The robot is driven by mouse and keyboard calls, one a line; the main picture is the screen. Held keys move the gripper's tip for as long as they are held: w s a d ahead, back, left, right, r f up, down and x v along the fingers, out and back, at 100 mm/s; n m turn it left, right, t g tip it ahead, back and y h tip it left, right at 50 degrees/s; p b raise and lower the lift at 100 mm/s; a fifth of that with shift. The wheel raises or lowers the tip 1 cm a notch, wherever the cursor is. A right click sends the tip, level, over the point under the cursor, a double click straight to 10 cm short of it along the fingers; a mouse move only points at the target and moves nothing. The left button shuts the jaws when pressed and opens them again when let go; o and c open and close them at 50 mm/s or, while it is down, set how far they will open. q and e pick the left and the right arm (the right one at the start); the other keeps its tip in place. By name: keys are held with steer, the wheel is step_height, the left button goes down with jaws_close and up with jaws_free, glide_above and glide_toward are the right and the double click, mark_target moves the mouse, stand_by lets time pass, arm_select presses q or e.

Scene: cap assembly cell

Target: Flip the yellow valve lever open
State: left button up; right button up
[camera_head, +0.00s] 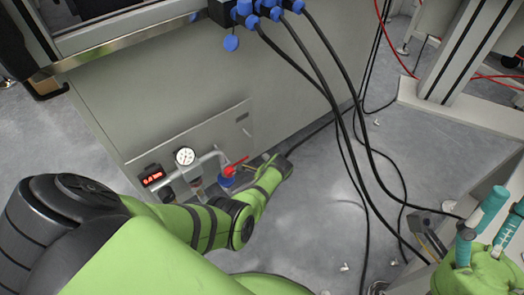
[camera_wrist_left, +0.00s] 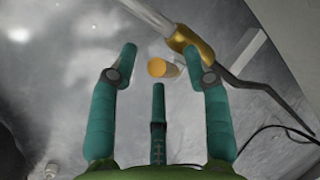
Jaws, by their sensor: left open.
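A valve with a red lever (camera_head: 236,165) and a blue part (camera_head: 227,181) sits on pipework at the grey cabinet's lower front. A thin yellowish piece shows beside my left wrist in the head view; I cannot tell whether it is the yellow lever. In the left wrist view, a pipe carries a brass-coloured fitting (camera_wrist_left: 190,40), with a short yellow-orange round end (camera_wrist_left: 157,67) beside it. My left gripper (camera_wrist_left: 160,68) is open, its teal fingers spread around that yellow end without visible contact. My left fingers are hidden in the head view. My right gripper (camera_head: 487,228) is open at the lower right.
A round gauge (camera_head: 184,156) and a red display (camera_head: 152,175) sit left of the valve. Black cables (camera_head: 345,110) hang from blue connectors and run across the floor. Open grey floor (camera_head: 320,210) lies right of the left wrist.

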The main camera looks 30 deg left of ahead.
arm_select(q)
steer(key=v, duration=0.8)
stand_by(0.4)
